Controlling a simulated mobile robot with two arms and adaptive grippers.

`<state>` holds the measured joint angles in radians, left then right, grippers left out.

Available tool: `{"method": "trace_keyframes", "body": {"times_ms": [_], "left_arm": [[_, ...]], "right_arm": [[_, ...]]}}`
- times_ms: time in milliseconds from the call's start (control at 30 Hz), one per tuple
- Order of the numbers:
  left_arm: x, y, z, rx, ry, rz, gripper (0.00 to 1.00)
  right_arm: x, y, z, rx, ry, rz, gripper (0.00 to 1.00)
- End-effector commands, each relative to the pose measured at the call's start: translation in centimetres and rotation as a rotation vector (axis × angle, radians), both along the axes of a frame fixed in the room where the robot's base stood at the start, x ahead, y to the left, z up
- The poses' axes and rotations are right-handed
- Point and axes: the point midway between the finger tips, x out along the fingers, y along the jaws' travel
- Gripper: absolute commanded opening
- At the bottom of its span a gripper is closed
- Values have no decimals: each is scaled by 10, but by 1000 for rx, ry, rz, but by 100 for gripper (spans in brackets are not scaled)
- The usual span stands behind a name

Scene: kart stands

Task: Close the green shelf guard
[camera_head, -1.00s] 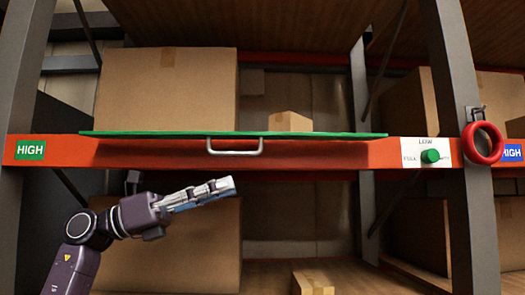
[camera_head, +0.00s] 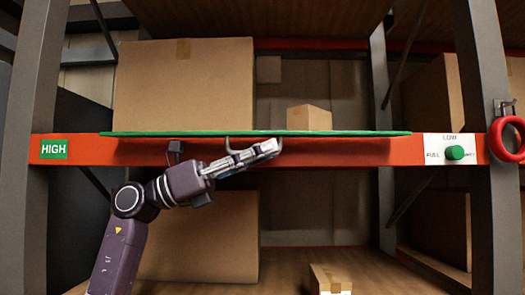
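The green shelf guard (camera_head: 350,133) shows as a thin, edge-on green strip along the top of the orange shelf beam (camera_head: 350,152). A grey bar handle (camera_head: 228,144) hangs below its edge, partly covered by my gripper. My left gripper (camera_head: 270,148) reaches up from the lower left, its fingertips overlapping the right part of the handle. I cannot tell whether it touches the handle. Its fingers are seen side-on and look close together, so open or shut is unclear. My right gripper is not in view.
A large cardboard box (camera_head: 185,90) and a small box (camera_head: 309,118) stand behind the guard. A green knob (camera_head: 454,153) and a red ring (camera_head: 507,140) are at the right. Grey posts (camera_head: 478,120) flank the bay. More boxes (camera_head: 200,240) sit below.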

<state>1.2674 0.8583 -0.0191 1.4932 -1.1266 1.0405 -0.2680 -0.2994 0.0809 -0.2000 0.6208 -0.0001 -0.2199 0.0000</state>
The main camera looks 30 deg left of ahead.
Motion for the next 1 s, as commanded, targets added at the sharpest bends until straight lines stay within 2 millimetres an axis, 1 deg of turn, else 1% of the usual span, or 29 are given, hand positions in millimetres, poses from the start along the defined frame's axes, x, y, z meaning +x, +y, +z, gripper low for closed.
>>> {"method": "trace_keyframes", "body": {"times_ms": [67,200,300,767,1000], "left_arm": [[0,0,0,0,0,0,24],[0,0,0,-1,1,0,9],[0,0,0,-1,1,0,0],[0,1,0,-2,5,0,0],[-3,12,4,-31,52,2,0]], "right_arm": [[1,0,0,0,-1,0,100],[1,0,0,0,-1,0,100],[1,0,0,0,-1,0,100],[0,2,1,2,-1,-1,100],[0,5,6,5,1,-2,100]]}}
